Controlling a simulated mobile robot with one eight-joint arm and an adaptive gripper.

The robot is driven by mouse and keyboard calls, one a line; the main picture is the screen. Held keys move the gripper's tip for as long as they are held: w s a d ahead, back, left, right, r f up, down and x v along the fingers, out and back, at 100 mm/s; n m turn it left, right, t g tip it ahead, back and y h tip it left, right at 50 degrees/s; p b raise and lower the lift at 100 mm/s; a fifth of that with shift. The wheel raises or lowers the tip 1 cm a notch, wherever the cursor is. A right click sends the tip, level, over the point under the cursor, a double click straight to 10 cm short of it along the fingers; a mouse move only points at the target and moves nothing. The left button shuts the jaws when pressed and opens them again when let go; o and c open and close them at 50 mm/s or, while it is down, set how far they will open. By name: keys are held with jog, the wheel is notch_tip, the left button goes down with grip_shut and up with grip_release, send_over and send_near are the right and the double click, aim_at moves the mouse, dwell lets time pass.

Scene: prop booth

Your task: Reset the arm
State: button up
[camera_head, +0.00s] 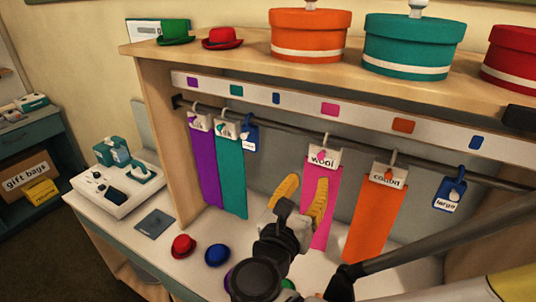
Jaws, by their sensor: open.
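My gripper (303,203) is open, with its two yellow fingers pointing up and away from me. It is in front of the pink strip labelled "wool" (321,205), its right finger overlapping the strip in the picture. I cannot tell whether it touches the strip. My arm comes in from the lower right and covers part of the counter.
Purple (205,165), teal (232,177) and orange (376,218) strips hang from a dark rail (291,136). Red (183,246) and blue (217,255) hats lie on the counter. Hat boxes (311,35) stand on the shelf above. A white device (118,189) is at left.

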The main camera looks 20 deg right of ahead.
jog(key=shift+s+a, duration=0.3)
jog(key=shift+s, duration=0.1)
jog(key=s+d+f+m+g+y+b, duration=0.2)
jog(key=f+m+g+y+b, duration=0.15)
jog(key=f+m, duration=0.5)
jog(key=s+d+f+m+g+y+b, duration=0.1)
jog(key=d+f+m+g+y+b, duration=0.2)
jog(key=f+m, duration=0.5)
jog(key=s+a+f+m+y+b, duration=0.3)
jog(key=a+m+y+b, duration=0.2)
jog(key=m, duration=0.8)
jog(key=shift+s+a+f, duration=0.2)
jog(key=shift+a+f, duration=0.15)
jog(key=shift+a, duration=0.85)
